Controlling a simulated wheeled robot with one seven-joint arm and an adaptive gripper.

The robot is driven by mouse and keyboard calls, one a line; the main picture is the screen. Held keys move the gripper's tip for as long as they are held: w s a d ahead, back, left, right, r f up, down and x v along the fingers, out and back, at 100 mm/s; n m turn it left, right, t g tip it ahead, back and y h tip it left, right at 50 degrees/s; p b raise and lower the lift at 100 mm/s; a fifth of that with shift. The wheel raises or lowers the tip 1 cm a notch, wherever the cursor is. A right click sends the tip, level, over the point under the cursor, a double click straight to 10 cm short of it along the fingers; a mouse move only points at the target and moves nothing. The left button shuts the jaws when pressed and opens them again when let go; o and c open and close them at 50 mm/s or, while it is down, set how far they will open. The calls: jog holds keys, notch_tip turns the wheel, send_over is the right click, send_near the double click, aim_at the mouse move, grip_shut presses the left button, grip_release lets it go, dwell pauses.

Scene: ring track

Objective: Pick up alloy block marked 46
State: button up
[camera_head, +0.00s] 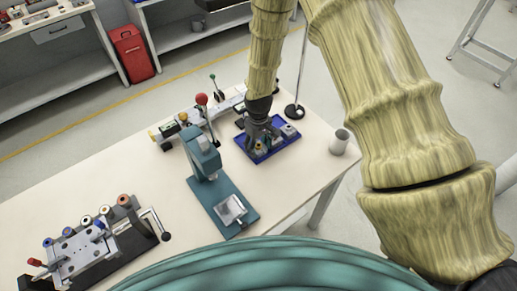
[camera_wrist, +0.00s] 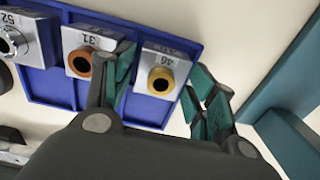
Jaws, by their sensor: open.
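The alloy block marked 46 (camera_wrist: 161,73) is a light grey block with a yellow ring around a dark hole. It sits in the blue tray (camera_wrist: 92,16) at one end of a row. My gripper (camera_wrist: 168,98) is open in the wrist view, with one teal-padded finger on each side of this block. Whether the fingers touch it I cannot tell. In the head view my gripper (camera_head: 259,143) points down over the blue tray (camera_head: 267,155) and hides part of it.
The block marked 31 (camera_wrist: 92,54), with an orange ring, stands close to the left finger. The block marked 52 (camera_wrist: 16,38) is farther left. A teal press (camera_head: 203,155) stands left of the tray, a grey cup (camera_head: 340,141) to its right. A clamp fixture (camera_head: 80,250) is at lower left.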

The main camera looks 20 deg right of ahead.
jog(key=c, duration=1)
jog(key=shift+o, duration=0.2)
jog(key=shift+r, duration=0.1)
